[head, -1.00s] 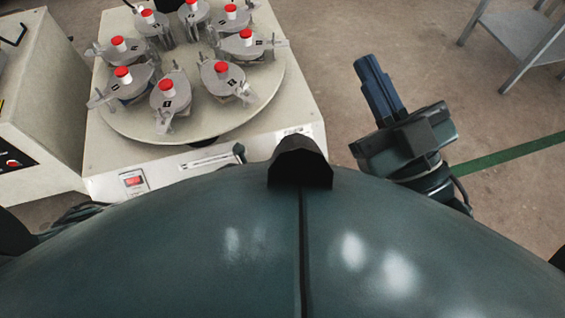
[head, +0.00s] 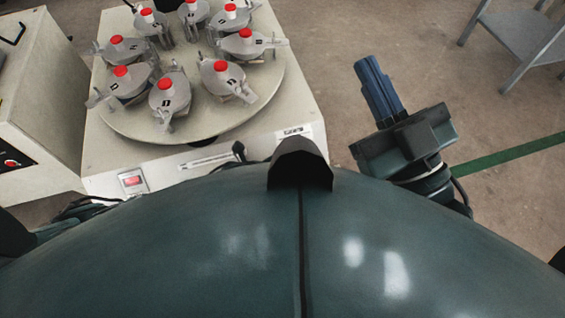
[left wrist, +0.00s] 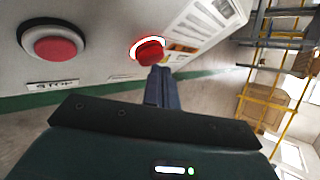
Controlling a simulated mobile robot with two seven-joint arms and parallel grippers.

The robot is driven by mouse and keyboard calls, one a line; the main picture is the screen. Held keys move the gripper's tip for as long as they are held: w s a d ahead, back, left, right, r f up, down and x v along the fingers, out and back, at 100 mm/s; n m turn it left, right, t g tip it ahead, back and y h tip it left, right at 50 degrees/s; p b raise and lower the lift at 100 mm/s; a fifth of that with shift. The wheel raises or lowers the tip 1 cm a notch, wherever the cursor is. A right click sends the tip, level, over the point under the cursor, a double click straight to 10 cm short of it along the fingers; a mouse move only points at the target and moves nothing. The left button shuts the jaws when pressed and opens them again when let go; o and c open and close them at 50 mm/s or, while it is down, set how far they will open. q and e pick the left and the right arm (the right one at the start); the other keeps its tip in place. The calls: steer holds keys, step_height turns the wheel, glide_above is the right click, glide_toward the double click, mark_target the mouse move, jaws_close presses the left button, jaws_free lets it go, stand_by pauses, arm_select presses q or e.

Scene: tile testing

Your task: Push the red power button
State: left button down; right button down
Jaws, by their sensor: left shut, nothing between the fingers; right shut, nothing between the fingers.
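Two red round buttons show in the left wrist view on a pale panel. The left one (left wrist: 55,46) has a grey ring and a label reading STOP below it. The other red button (left wrist: 151,54) has a bright lit ring. My left gripper (left wrist: 160,70) is shut, its fingertips right at the lower edge of that ringed button; whether they touch it I cannot tell. The fingertips cover part of its underside. My right gripper (head: 371,67) is shut and empty, held over bare floor at the right of the head view.
A pale machine (head: 305,110) carries a round turntable (head: 222,125) with several red-capped grey jars and a red front switch (head: 132,181). A white cabinet (head: 40,95) with a red button (head: 11,163) stands left. A metal table (head: 515,32) is at the upper right.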

arm_select(q)
steer(key=shift+w+a+f+b, duration=0.15)
steer(key=shift+w+f+b, duration=0.05)
steer(key=shift+w+b, duration=0.1)
stand_by(0.4)
steer(key=shift+s+d+r+p, duration=0.2)
steer(key=shift+s+r+p, duration=0.2)
steer(key=shift+s+p, duration=0.35)
steer(key=shift+w, duration=0.1)
